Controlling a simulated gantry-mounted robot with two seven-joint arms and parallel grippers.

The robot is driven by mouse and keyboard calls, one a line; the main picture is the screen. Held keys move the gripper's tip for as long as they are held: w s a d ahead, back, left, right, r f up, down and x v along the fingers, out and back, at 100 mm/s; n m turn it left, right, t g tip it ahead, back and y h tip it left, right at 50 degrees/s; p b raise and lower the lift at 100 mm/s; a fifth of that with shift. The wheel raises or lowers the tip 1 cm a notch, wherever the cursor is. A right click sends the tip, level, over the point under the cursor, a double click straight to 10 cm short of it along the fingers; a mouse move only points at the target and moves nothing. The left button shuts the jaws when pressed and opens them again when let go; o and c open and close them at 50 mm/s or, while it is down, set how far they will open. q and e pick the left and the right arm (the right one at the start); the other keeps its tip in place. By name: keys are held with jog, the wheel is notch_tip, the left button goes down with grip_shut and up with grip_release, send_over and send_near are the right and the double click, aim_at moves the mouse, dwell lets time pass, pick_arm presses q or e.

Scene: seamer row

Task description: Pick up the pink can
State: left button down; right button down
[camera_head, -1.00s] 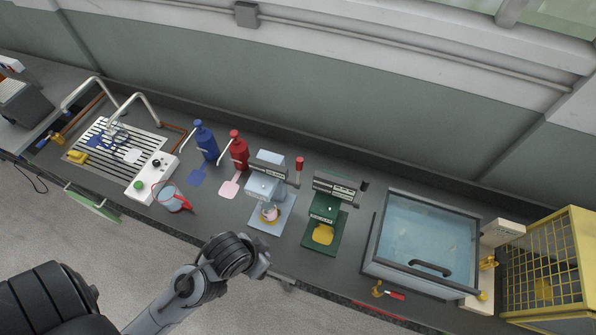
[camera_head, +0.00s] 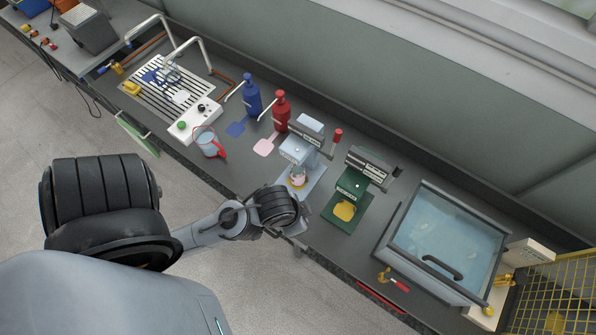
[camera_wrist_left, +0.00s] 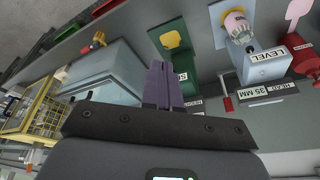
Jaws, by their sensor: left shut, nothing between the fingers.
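A pink can (camera_head: 297,180) stands on the pale blue-grey seamer (camera_head: 300,151) in the middle of the bench. In the left wrist view the pink can (camera_wrist_left: 237,25) is at the top right, on the seamer base marked LEVEL (camera_wrist_left: 262,66). My left gripper (camera_wrist_left: 158,78) shows its purple fingers shut and empty, pointing toward the green seamer, apart from the can. In the head view the end of my left arm (camera_head: 290,222) is at the bench's front edge, just below the can; its fingers cannot be made out. My right gripper is not in view.
A green seamer (camera_head: 351,188) stands right of the pale one. A water tank (camera_head: 447,235) and yellow cage (camera_head: 555,290) are farther right. Red (camera_head: 280,112) and blue (camera_head: 252,97) bottles, a jug (camera_head: 207,140) and a drainer (camera_head: 172,95) are left.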

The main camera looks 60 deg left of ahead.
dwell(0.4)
pick_arm(q)
jog(key=shift+c, duration=0.2)
grip_release()
jog(key=shift+w, duration=0.1)
dwell(0.3)
